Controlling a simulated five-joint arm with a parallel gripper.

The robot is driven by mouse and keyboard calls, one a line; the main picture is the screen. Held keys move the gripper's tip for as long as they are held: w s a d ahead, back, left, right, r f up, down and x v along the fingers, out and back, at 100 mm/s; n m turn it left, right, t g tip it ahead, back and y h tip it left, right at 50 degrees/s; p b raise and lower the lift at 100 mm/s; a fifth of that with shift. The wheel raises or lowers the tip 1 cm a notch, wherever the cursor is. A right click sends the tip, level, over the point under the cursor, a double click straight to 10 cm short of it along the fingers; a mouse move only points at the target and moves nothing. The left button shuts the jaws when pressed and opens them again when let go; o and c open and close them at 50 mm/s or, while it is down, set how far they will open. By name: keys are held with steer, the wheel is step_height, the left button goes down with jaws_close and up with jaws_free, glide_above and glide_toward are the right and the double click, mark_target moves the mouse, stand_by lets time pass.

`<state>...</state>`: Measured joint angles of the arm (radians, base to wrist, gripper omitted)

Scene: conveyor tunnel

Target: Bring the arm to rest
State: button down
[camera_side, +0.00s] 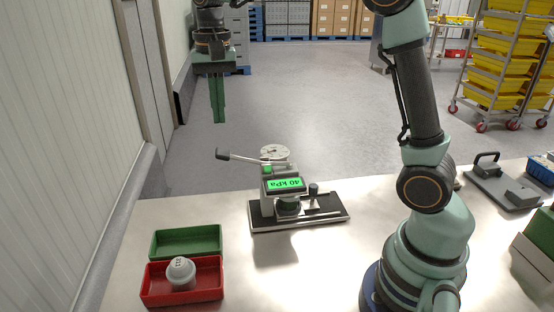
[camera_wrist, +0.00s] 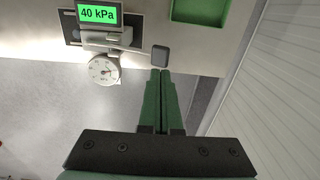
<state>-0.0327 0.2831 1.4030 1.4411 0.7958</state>
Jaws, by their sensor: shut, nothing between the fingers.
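My gripper (camera_side: 218,108) hangs from my raised arm in the side view, fingers pointing down, above and behind the table at the upper left. Its green fingers are shut together and empty, and they also show in the wrist view (camera_wrist: 161,72). A press-like device with a lever handle (camera_side: 222,154), a round dial (camera_side: 275,152) and a green display (camera_side: 286,184) reading 40 kPa stands on a dark base plate in the middle of the table. My gripper is apart from it. The display (camera_wrist: 98,13) and dial (camera_wrist: 103,70) also show in the wrist view.
On the metal table (camera_side: 220,285), a red tray (camera_side: 212,290) holds a white capped object (camera_side: 181,272); a green tray (camera_side: 187,240) behind it looks empty. A handled grey device (camera_side: 505,190) sits at the right. A wall (camera_side: 60,120) runs along the left, near my gripper.

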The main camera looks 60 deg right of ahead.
steer(key=s+f+n+t, duration=0.1)
steer(key=s+n+t, duration=0.1)
steer(key=s+n, duration=0.2)
steer(key=s+d+f+n+t, duration=0.1)
steer(key=s+f+n+t, duration=0.1)
steer(key=s, duration=0.9)
steer(key=n+t, duration=0.1)
steer(key=n, duration=0.1)
steer(key=shift+s+d+n, duration=0.2)
steer(key=shift+s+n, duration=0.1)
steer(key=shift+n, duration=0.1)
